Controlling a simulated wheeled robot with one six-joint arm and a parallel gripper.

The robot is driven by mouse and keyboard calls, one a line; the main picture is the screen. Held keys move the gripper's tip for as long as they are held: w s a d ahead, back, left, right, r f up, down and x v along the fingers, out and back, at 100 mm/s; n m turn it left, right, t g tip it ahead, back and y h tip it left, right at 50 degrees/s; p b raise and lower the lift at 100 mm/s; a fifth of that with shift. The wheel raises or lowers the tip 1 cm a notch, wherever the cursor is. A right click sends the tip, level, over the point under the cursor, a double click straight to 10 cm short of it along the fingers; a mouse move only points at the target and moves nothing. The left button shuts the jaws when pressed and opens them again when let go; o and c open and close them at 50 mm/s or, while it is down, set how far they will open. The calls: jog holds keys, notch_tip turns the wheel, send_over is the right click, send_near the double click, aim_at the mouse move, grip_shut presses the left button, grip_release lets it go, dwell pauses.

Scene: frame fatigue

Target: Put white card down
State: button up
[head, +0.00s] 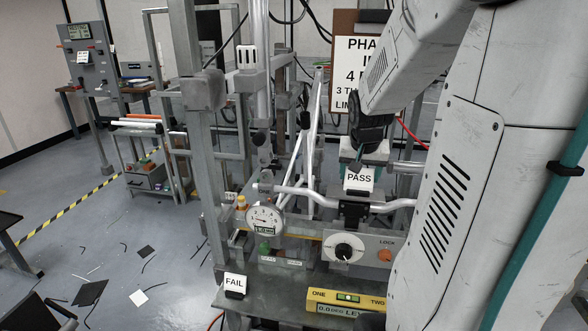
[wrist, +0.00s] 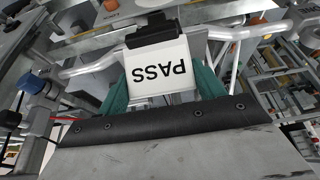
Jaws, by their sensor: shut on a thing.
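The white card reading PASS (head: 359,179) is held upright at my gripper (head: 362,158), above the grey control box of the test rig. In the wrist view the PASS card (wrist: 158,70) shows upside down between the green fingers of my gripper (wrist: 161,88), which are shut on it. A black clip-like base (wrist: 152,31) shows at the card's far edge. I cannot tell whether this base touches the rig. Another white card, reading FAIL (head: 235,281), stands in a dark base on the bench's front left corner.
The control box (head: 365,252) carries a black knob and an orange LOCK button. A dial gauge (head: 265,222) stands left of it. A yellow level (head: 346,299) lies on the grey bench (head: 275,287). Metal posts and tubes crowd the space around my gripper. Scraps litter the left floor.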

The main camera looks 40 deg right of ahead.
jog(key=w+d, duration=0.2)
jog(key=d, duration=0.1)
jog(key=w+d, duration=0.1)
jog(key=w, duration=0.1)
jog(key=shift+d+f, duration=0.3)
jog(key=shift+d, duration=0.05)
jog(key=shift+w+d+f, duration=0.15)
jog(key=shift+w+d, duration=0.05)
jog(key=shift+d, duration=0.05)
jog(key=shift+f, duration=1.6)
jog(key=shift+a+f, duration=0.1)
jog(key=shift+f, duration=0.1)
jog(key=o, duration=1)
jog(key=shift+o, duration=0.2)
jog(key=shift+r, duration=0.15)
jog(key=v, duration=1.1)
jog(key=s+a+r+n+y, duration=0.1)
jog(key=s+a+n, duration=0.1)
jog(key=a, duration=0.7)
jog(key=s+a+r+n+y, duration=0.1)
jog(key=s+a+n, duration=0.15)
jog(key=a, duration=0.65)
jog(key=s+a+f+n+g+y, duration=0.1)
jog(key=s+a+n, duration=0.4)
jog(key=s+a, duration=0.7)
jog(key=shift+s+a+f+g, duration=0.3)
jog(key=shift+a+f, duration=0.4)
jog(key=shift+f, duration=0.2)
